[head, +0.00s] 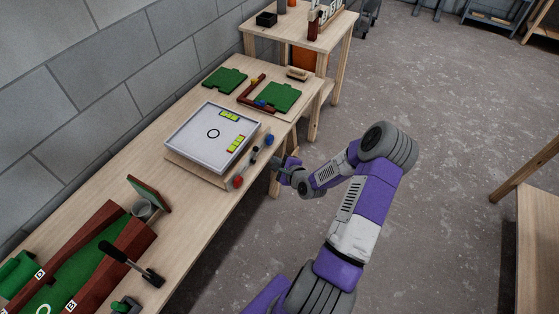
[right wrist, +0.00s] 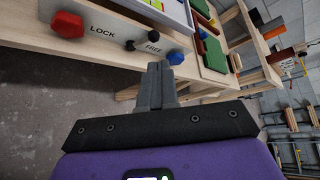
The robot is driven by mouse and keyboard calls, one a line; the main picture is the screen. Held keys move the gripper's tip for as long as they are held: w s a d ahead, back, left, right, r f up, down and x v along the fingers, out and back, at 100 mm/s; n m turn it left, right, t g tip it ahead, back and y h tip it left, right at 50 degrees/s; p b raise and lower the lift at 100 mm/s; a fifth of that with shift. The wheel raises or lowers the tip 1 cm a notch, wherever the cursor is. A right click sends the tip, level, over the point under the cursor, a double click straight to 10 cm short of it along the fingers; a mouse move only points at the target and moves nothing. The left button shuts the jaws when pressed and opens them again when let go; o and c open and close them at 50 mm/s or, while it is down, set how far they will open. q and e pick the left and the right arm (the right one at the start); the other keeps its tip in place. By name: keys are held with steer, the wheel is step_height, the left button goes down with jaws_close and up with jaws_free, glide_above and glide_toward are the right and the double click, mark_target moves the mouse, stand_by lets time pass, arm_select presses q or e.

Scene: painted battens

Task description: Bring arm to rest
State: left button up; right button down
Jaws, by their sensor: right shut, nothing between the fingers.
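My right arm reaches in from the bottom right of the head view. Its gripper (head: 281,163) is beside the front edge of the workbench, just right of a white tray box (head: 180,137). In the right wrist view the two fingers (right wrist: 158,84) are pressed together with nothing between them. My left gripper is not in view.
The wooden workbench (head: 90,187) runs along a grey block wall. Green boards (head: 279,97) lie beyond the box, and a dark red frame with a green bed (head: 60,270) is at the near end. Open concrete floor (head: 446,108) lies to the right, with another wooden bench (head: 537,240) at the far right.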

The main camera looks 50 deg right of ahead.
steer(key=shift+s+a+r, duration=0.15)
steer(key=shift+s+r, duration=0.05)
steer(key=shift+s, duration=0.35)
